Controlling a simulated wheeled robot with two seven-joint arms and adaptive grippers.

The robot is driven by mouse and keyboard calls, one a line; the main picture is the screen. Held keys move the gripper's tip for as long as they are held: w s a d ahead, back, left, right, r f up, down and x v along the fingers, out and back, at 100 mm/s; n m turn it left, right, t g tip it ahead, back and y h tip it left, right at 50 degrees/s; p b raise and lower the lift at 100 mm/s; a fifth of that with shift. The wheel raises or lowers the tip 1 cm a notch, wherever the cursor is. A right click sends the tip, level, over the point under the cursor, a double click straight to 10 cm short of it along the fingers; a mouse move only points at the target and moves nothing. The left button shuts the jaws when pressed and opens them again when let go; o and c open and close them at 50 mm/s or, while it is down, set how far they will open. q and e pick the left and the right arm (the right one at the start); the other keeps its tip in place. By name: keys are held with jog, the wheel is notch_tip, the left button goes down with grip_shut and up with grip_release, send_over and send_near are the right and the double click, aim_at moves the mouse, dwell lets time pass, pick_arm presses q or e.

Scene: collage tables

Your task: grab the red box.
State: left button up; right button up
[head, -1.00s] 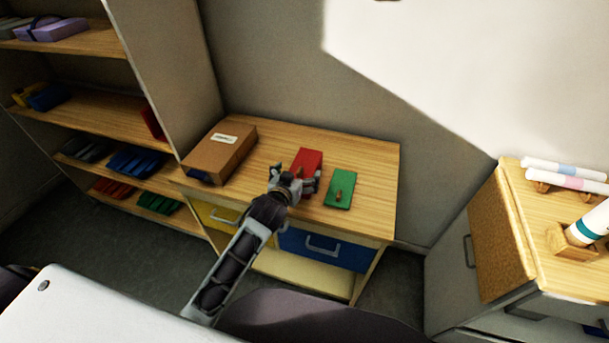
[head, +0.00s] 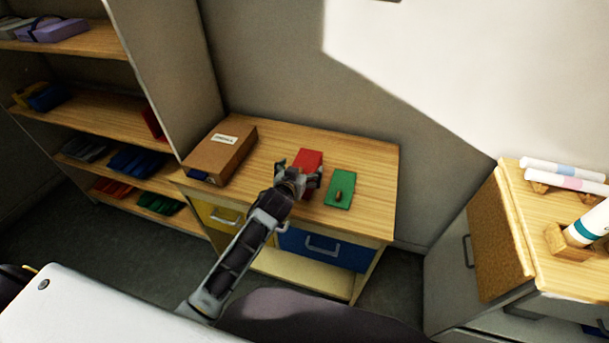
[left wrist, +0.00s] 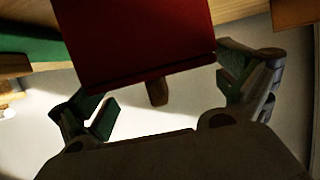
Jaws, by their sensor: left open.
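The red box (head: 308,159) lies on the wooden desk top (head: 365,165), between a cardboard box and a green box. My left gripper (head: 298,176) is at its near edge and hides part of it in the head view. In the left wrist view the red box (left wrist: 140,40) fills the upper middle, and the open fingers of my left gripper (left wrist: 165,95) stand to either side of its near end. A small brown knob (left wrist: 157,93) shows below the box's edge there. I cannot tell whether a finger touches the box. My right gripper is not in view.
The cardboard box (head: 221,152) with a white label is left of the red box. The green box (head: 340,188) lies close on the right. A shelf unit (head: 95,110) stands at the left, and a cabinet (head: 500,240) with paper rolls at the right.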

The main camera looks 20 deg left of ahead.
pick_arm(q)
jog(key=shift+x, duration=0.85)
jog(key=shift+s, duration=0.1)
jog(key=c, duration=1.4)
